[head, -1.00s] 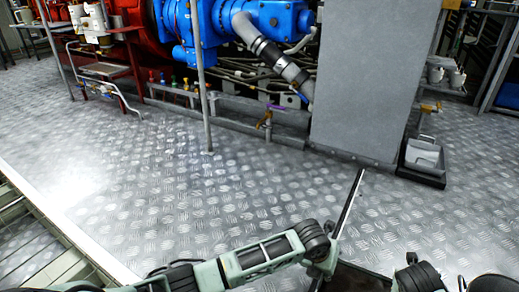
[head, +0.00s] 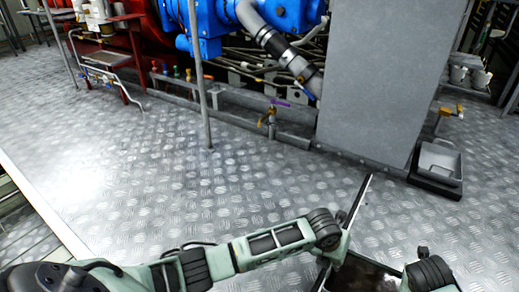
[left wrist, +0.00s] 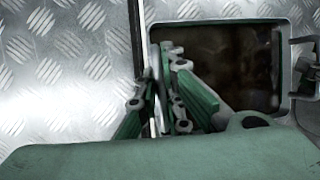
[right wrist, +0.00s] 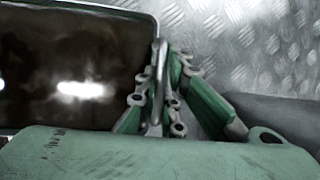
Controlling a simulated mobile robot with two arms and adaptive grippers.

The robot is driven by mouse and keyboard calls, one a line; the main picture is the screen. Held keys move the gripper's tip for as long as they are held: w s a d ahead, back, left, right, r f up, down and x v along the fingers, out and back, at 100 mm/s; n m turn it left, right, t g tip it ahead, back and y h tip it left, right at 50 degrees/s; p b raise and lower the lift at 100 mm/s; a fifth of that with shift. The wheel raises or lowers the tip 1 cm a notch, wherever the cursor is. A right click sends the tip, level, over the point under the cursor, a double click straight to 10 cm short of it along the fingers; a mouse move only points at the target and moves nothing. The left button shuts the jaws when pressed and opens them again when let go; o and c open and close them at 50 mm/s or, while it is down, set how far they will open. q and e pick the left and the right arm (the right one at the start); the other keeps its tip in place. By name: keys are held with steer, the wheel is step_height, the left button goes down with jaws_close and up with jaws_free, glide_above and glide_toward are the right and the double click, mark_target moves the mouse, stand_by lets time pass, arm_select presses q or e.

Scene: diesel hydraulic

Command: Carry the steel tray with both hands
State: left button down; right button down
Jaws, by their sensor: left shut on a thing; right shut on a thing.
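The steel tray (head: 372,277) is at the bottom of the head view, cut off by the frame. Its inside looks dark brown and glossy with bright reflections. In the right wrist view my right gripper (right wrist: 160,90) is shut on the thin metal handle (right wrist: 159,58) at the tray's opposite side. In the head view my arm links hide both grips.
A thin dark strip (head: 355,205) runs beside the tray; I cannot tell what it belongs to. A grey cabinet (head: 372,75) stands ahead, with a small grey tray (head: 440,160) at its right. A thin post (head: 204,95) stands left. Patterned metal floor (head: 150,180) is open between.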

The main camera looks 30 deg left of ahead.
arm_select(q)
steer(key=shift+r, duration=0.15)
arm_select(e)
steer(key=shift+s+a, duration=0.1)
arm_select(q)
steer(key=shift+w+r, duration=0.1)
steer(key=shift+r, duration=0.05)
arm_select(e)
steer(key=shift+r, duration=0.15)
arm_select(q)
steer(key=shift+f, duration=0.3)
arm_select(e)
steer(key=shift+f, duration=0.25)
